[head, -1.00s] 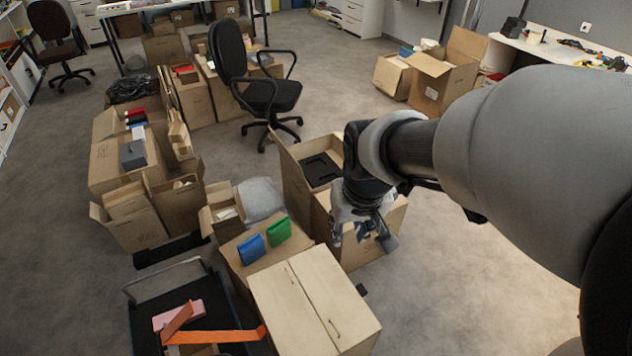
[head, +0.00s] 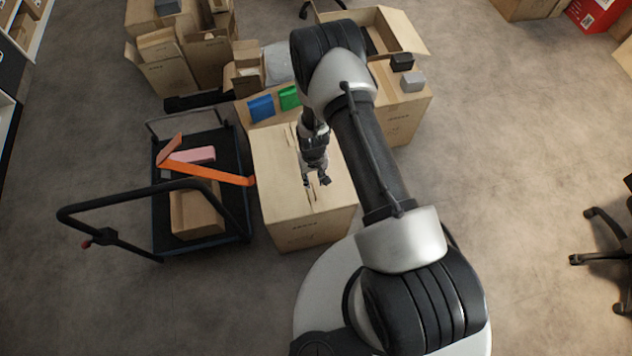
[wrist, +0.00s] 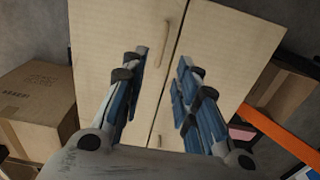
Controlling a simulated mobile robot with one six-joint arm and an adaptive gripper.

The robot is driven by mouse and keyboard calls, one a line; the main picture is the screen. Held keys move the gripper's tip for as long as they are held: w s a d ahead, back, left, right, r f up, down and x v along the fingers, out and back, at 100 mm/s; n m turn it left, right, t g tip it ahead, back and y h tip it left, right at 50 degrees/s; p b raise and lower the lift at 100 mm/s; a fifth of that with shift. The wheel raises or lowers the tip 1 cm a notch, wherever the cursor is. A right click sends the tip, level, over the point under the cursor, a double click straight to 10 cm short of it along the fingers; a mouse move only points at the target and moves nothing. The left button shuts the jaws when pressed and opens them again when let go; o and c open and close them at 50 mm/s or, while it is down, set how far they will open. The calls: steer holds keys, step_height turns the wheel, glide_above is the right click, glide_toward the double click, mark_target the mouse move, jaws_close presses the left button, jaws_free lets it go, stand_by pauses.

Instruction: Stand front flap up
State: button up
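A closed tan carton (head: 310,232) stands on the floor in the middle of the head view. Its two top flaps (head: 277,165) lie flat and meet along a seam. In the wrist view the seam runs between a left flap (wrist: 118,30) and a right flap (wrist: 225,50), with slim raised handles near it. I cannot tell which one is the front flap. My gripper (head: 318,182) points down over the carton's top near the seam. Its blue-padded fingers (wrist: 163,58) are apart with nothing between them. I cannot tell whether the fingertips touch the top.
A trolley (head: 205,250) with a black handle stands left, carrying an orange strip (head: 215,171) and a pink block (head: 192,154). An open carton with blue (head: 261,107) and green (head: 289,97) items adjoins behind. Another carton (head: 408,115) stands behind right.

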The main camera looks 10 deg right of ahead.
mark_target(314, 189)
steer(key=shift+s+f, duration=0.4)
steer(key=shift+f, duration=0.45)
steer(key=shift+f+b, duration=2.15)
steer(key=shift+f, duration=1)
steer(key=shift+c, duration=0.5)
jaws_close()
